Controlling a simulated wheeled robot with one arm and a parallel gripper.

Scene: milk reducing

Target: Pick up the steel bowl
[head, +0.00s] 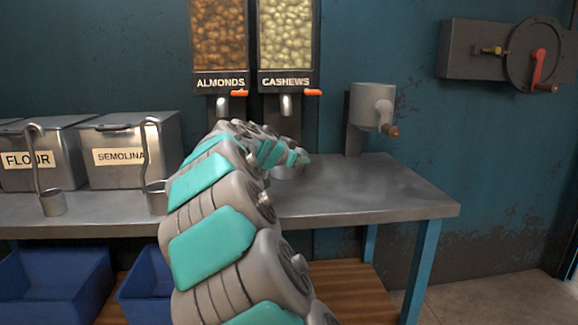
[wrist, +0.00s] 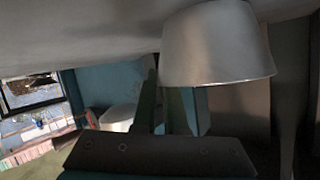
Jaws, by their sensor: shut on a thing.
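The steel bowl (head: 287,173) is on or just above the metal worktop, below the cashews dispenser. My arm and gripper partly hide it in the head view. My gripper (head: 298,159) reaches over to the bowl's near side and is shut on it. The wrist view is turned upside down and shows the bowl (wrist: 218,48) large, its wide rim towards the gripper and its narrow base at the grey worktop. Whether the base touches the worktop is not clear. The fingers are dark and partly hidden by the bowl.
The almonds dispenser (head: 219,45) and cashews dispenser (head: 286,45) hang above. A grey grinder (head: 372,105) stands to the right. Flour (head: 40,155) and semolina (head: 125,150) bins with hanging ladles are to the left. The worktop's right part (head: 380,190) is clear.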

